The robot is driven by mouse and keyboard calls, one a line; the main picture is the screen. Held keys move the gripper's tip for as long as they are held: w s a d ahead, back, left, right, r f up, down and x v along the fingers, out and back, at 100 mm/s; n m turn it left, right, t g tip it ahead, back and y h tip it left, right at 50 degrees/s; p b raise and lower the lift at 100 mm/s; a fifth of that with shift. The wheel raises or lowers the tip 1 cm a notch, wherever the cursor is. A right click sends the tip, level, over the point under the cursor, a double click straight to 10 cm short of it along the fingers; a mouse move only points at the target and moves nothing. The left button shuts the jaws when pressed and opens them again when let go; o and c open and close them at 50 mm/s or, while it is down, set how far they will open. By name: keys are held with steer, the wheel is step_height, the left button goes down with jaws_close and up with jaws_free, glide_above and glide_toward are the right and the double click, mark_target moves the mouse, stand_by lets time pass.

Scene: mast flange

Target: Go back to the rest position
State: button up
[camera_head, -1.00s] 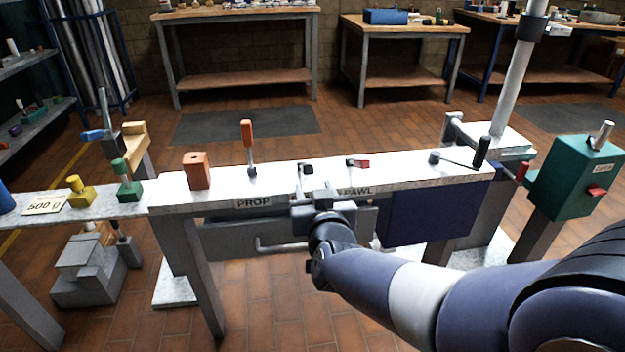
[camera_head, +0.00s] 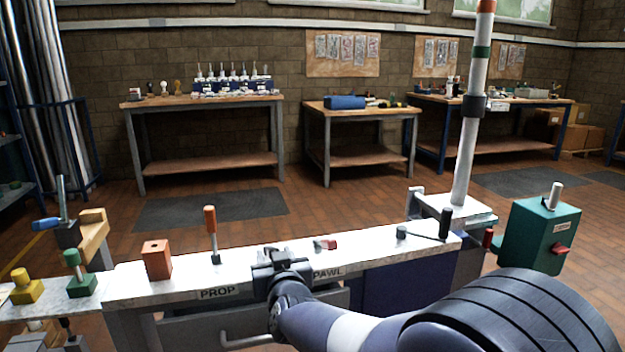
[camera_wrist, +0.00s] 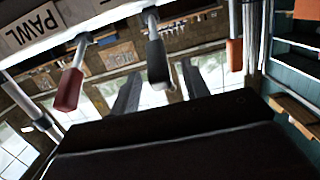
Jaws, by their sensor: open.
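My gripper (camera_head: 281,257) is over the middle of the white bench top (camera_head: 375,245), between the PROP and PAWL labels, in the head view. The orange-handled prop lever (camera_head: 210,222) stands upright at left.
A teal box (camera_head: 540,235) is farther right. Floor behind the bench is open.

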steer(key=shift+x, duration=1.35)
steer(key=shift+s, duration=0.1)
